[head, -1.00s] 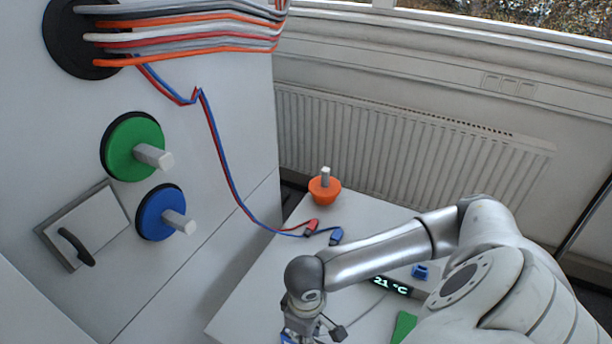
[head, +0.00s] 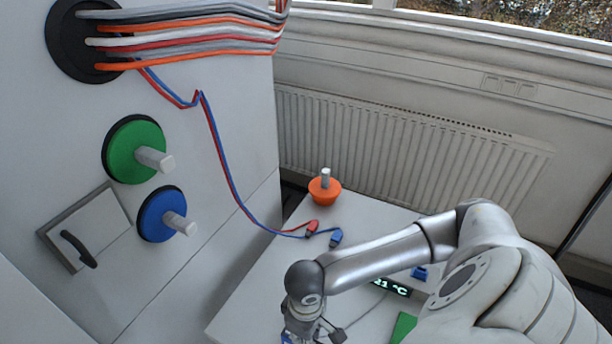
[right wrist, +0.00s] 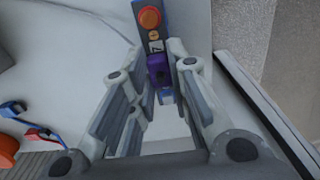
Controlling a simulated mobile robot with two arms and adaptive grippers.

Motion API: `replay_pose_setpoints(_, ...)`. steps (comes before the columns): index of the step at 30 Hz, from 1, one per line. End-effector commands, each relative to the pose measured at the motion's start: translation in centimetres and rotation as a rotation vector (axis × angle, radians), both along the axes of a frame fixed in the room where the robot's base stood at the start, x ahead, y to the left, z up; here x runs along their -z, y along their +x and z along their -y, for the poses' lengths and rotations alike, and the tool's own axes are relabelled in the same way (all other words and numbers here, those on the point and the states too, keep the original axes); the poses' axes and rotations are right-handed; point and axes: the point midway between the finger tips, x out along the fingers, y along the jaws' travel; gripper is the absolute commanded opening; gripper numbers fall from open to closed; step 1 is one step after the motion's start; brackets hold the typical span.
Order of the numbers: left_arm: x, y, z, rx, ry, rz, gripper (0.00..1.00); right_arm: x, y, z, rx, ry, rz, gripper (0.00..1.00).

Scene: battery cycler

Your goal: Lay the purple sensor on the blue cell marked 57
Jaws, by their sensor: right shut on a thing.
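The purple sensor (right wrist: 158,68) is between the fingertips of my right gripper (right wrist: 157,75) in the right wrist view. The gripper is shut on it. The blue cell (right wrist: 145,3) lies beneath, with a round orange terminal and a white label on which a 7 can be read; the rest of the label cannot be made out. The sensor is over the cell just beside the label. I cannot tell whether it touches the cell. In the head view my right gripper (head: 302,326) is at the bottom edge, and the sensor cannot be made out there. My left gripper is not in view.
A red plug (head: 312,227) and a blue plug (head: 336,237) lie on the white table (head: 262,290). An orange base with a grey peg (head: 325,190) stands at the back. A temperature display (head: 392,287) and a green piece (head: 403,327) are partly behind my right arm.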

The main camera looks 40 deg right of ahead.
Motion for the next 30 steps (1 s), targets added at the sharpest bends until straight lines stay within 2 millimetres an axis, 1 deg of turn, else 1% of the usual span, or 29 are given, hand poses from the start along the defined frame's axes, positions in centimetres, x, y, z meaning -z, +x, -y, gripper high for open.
replay_pose_setpoints(11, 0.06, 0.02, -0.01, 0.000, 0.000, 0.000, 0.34, 0.47, -0.02, -0.01, 0.000, 0.000, 0.000, 0.00)
replay_pose_setpoints(12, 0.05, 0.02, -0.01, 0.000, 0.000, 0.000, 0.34, 0.49, 0.00, -0.01, 0.000, 0.000, 0.000, 0.18)
replay_pose_setpoints(18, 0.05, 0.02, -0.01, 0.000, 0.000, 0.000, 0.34, 0.47, 0.00, -0.01, 0.000, 0.000, 0.000, 0.42)
replay_pose_setpoints(26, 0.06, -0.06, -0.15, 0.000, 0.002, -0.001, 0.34, 0.45, 0.00, -0.01, 0.000, 0.000, 0.000, 0.42)
replay_pose_setpoints(30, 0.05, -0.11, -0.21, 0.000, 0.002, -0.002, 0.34, -0.35, 0.10, -0.02, 0.001, 0.001, 0.003, 0.42)
